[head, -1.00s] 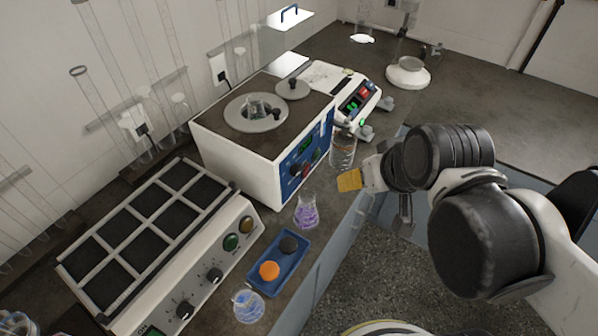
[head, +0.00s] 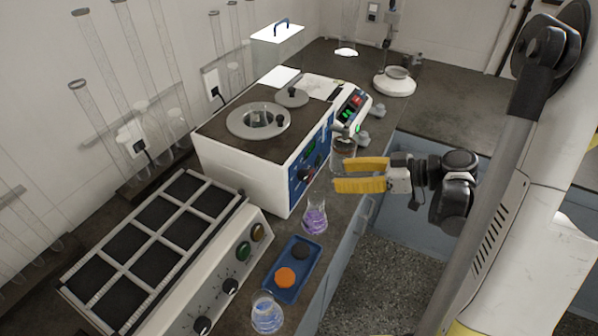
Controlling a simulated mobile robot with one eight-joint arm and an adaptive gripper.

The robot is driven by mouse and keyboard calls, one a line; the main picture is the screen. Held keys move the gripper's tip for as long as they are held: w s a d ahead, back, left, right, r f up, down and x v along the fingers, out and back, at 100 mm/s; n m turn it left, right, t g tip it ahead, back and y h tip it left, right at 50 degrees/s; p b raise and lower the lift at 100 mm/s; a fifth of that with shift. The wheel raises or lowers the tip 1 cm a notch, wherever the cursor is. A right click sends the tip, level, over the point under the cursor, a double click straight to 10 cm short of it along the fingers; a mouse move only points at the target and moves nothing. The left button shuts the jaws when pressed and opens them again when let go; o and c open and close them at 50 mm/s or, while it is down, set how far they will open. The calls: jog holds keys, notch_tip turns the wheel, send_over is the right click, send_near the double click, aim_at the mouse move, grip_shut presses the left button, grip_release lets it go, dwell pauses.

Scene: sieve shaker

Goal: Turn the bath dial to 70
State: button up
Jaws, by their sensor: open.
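The bath (head: 245,170) is a white box with a dark top and a round opening. Its blue front panel (head: 312,158) faces right and carries a green display and small knobs. A dark dial (head: 302,174) sits low on the panel with a red part beside it; its marks are too small to read. My gripper (head: 341,174) has yellow fingers, spread apart and empty. It points left at the panel, at about dial height in the picture, and appears apart from it. The fingers cover part of the bench edge.
A flask with purple liquid (head: 314,218) stands just below my gripper in the picture. A glass beaker (head: 343,150) stands behind the fingers. A blue tray (head: 300,282) and a flask with blue liquid (head: 267,316) are nearer. A white device (head: 349,112) stands beyond the bath.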

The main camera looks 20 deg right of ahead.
aim_at(307, 176)
jog(key=b+x, duration=0.3)
jog(key=x, duration=0.6)
jog(key=shift+f, duration=0.15)
jog(key=shift+w+a+f, duration=0.15)
jog(key=shift+w+a, duration=0.3)
jog(key=shift+a, duration=0.05)
grip_shut()
